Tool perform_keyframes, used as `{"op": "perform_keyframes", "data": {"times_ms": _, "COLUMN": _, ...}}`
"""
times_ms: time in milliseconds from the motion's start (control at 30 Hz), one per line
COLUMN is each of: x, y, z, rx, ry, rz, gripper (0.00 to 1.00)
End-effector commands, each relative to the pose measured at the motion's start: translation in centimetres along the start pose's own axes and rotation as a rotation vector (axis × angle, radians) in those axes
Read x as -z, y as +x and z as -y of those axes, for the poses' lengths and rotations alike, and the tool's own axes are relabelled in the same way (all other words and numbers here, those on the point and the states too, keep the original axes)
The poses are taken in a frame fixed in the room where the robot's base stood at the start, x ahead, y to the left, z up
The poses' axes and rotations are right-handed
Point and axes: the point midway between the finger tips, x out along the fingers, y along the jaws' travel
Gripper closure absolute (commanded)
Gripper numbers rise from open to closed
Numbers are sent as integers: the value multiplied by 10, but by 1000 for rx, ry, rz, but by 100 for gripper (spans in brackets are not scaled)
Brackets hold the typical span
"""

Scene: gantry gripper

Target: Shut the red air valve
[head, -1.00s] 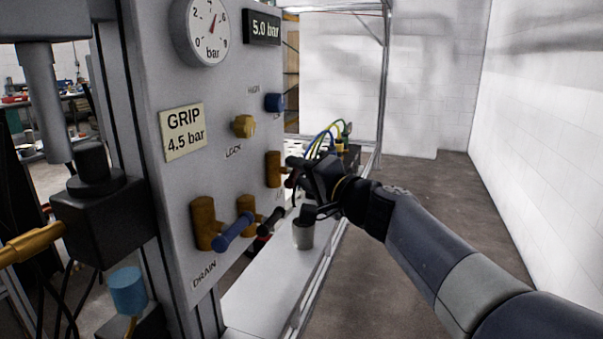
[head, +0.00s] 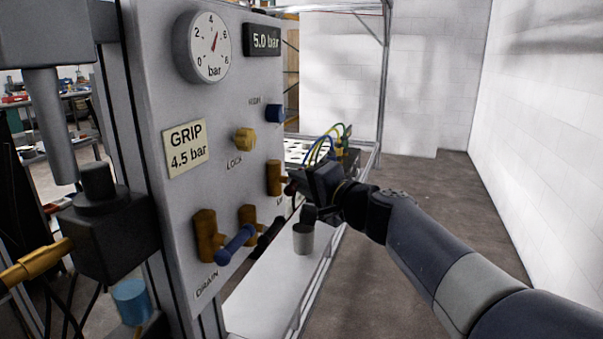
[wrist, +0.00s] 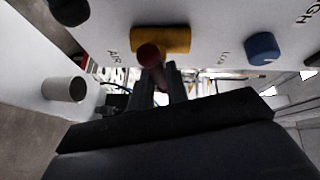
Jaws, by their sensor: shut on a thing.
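The red air valve has a brass body (head: 274,178) on the right edge of the grey panel, and it also shows in the wrist view (wrist: 165,40) beside an "AIR" label. Its red handle (wrist: 150,55) sticks out from the panel toward the wrist camera. My gripper (wrist: 160,78) is shut on this handle, with its dark fingers at the handle's end. In the head view my gripper (head: 294,186) is right of the brass body and hides most of the handle.
Below are a blue lever (head: 236,244) and a black lever (head: 268,238) on brass valves. A yellow LOCK knob (head: 245,139) and blue HIGH knob (head: 274,113) sit above. A grey cup (head: 303,238) stands on the white bench below my gripper. Floor at right is clear.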

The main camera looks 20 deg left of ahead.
Motion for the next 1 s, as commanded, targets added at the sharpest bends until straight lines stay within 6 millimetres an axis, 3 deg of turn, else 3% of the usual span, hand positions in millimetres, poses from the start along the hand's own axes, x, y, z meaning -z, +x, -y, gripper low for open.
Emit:
{"op": "perform_keyframes", "data": {"times_ms": 333, "x": 1, "y": 0, "z": 3, "rx": -94, "ry": 161, "rz": 38, "gripper": 100}}
{"op": "perform_keyframes", "data": {"times_ms": 767, "x": 0, "y": 0, "z": -1, "rx": -107, "ry": 186, "rz": 43, "gripper": 100}}
{"op": "perform_keyframes", "data": {"times_ms": 800, "x": 0, "y": 0, "z": -1, "rx": -107, "ry": 185, "rz": 43, "gripper": 82}}
{"op": "perform_keyframes", "data": {"times_ms": 1000, "x": 0, "y": 0, "z": 0, "rx": -106, "ry": 185, "rz": 43, "gripper": 66}}
